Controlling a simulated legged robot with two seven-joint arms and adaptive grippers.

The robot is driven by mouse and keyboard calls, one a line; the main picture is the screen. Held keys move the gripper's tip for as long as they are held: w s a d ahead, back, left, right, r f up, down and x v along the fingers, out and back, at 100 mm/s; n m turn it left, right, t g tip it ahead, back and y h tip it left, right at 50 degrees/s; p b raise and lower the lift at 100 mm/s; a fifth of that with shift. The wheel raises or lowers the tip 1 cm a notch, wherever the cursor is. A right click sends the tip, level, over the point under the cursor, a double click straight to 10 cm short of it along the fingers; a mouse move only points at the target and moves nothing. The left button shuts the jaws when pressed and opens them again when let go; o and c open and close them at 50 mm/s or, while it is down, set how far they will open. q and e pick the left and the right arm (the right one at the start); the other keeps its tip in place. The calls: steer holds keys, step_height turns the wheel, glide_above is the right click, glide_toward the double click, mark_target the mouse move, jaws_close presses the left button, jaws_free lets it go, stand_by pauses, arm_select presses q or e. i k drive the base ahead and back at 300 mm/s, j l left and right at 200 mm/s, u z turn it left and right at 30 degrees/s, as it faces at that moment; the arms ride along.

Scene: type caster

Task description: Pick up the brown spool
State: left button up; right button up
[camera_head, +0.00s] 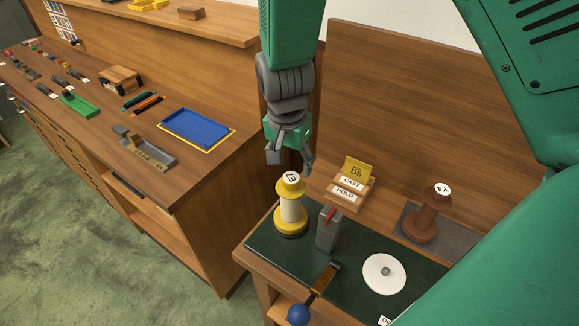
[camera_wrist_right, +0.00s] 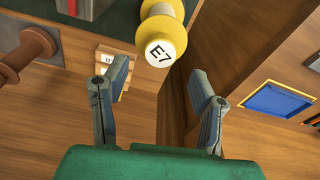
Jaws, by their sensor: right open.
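The brown spool (camera_head: 427,215) stands upright on a grey pad at the right of the bench, with a white label on its top. It also shows at the left edge of the right wrist view (camera_wrist_right: 22,55), partly cut off. My right gripper (camera_head: 291,165) is open and empty. It hangs just above and behind the yellow spool, well to the left of the brown spool. In the right wrist view, its spread fingers (camera_wrist_right: 160,82) have nothing between them. My left gripper is not in view.
A yellow spool (camera_head: 290,215) marked E7 stands on the dark green mat (camera_head: 345,285). A grey block with a red lever (camera_head: 327,229), a white disc (camera_head: 384,274) and a wooden CAST/HOLD holder (camera_head: 348,190) are nearby. A wooden back panel (camera_head: 400,110) rises behind.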

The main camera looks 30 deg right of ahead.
mark_target(421, 226)
steer(key=k+j, duration=0.8)
steer(key=k, duration=0.05)
